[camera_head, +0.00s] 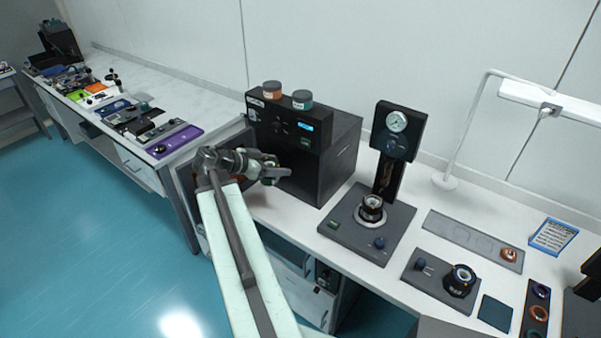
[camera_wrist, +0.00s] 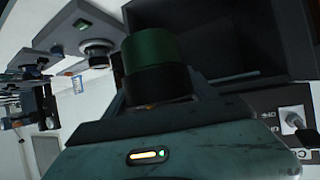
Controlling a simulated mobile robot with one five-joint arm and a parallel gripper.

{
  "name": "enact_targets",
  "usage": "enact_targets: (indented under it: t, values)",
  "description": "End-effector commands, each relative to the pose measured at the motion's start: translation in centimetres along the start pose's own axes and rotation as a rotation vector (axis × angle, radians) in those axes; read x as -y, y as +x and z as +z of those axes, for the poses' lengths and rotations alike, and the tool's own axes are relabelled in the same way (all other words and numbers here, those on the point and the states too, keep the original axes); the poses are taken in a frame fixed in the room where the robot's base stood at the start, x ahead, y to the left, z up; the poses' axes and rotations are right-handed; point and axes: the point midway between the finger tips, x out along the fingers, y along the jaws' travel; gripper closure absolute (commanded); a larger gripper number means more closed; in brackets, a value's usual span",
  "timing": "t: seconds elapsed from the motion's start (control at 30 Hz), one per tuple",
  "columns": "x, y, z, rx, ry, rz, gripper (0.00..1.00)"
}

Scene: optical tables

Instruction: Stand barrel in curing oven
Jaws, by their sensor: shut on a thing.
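The barrel, a short cylinder with a green section (camera_wrist: 153,48) and a black section, stands out from my gripper (camera_wrist: 158,88) in the wrist view. My gripper is shut on it. In the head view my gripper (camera_head: 277,170) is in front of the curing oven, a black box (camera_head: 340,150) with a small blue display. The oven's dark open cavity (camera_wrist: 225,35) lies behind and beside the barrel in the wrist view. The barrel is hard to make out in the head view, and whether it is inside the cavity cannot be told.
An orange-brown jar (camera_head: 272,90) and a teal jar (camera_head: 302,99) stand on the oven. A grey panel (camera_head: 186,178), seemingly its open door, is left behind my arm. A gauge press (camera_head: 391,140) stands right of the oven.

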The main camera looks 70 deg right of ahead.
Motion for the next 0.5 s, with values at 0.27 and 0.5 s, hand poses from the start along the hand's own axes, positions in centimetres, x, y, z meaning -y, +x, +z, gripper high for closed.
enact_targets:
  t: [0.27,0.5]
  values:
    - [-0.2,1.5,2.0,-0.001,0.003,0.006,0.82]
    - [-0.3,3.3,5.0,-0.001,0.004,0.008,0.82]
